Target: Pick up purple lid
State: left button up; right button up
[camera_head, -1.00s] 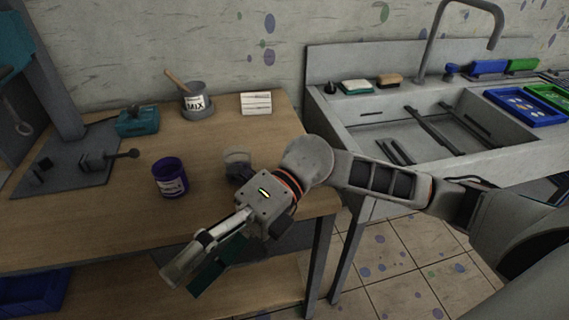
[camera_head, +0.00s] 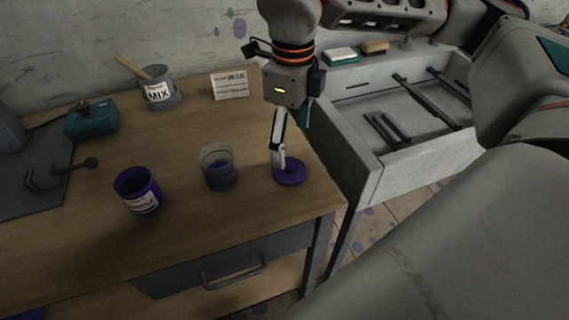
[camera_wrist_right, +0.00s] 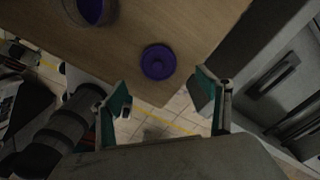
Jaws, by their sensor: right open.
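The purple lid (camera_head: 290,175) lies flat on the wooden table near its right front corner. It also shows in the right wrist view (camera_wrist_right: 158,62), beyond and between the fingers. My right gripper (camera_head: 280,162) points down above the lid in the head view and covers part of it. In the right wrist view the two teal-padded fingers of this gripper (camera_wrist_right: 160,100) stand wide apart with nothing between them. The lid looks apart from the fingers. My left gripper is not in view.
A clear cup with purple contents (camera_head: 218,168) stands left of the lid, and a purple labelled jar (camera_head: 138,190) farther left. A MIX pot (camera_head: 158,92), a card (camera_head: 230,86) and a teal device (camera_head: 91,118) are behind. The sink (camera_head: 375,170) adjoins at right.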

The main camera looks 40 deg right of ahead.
aim_at(289, 166)
jog(key=f+b, duration=0.1)
jog(key=f, duration=0.6)
jog(key=shift+a+f, duration=0.1)
jog(key=shift+a, duration=0.1)
jog(key=c, duration=0.9)
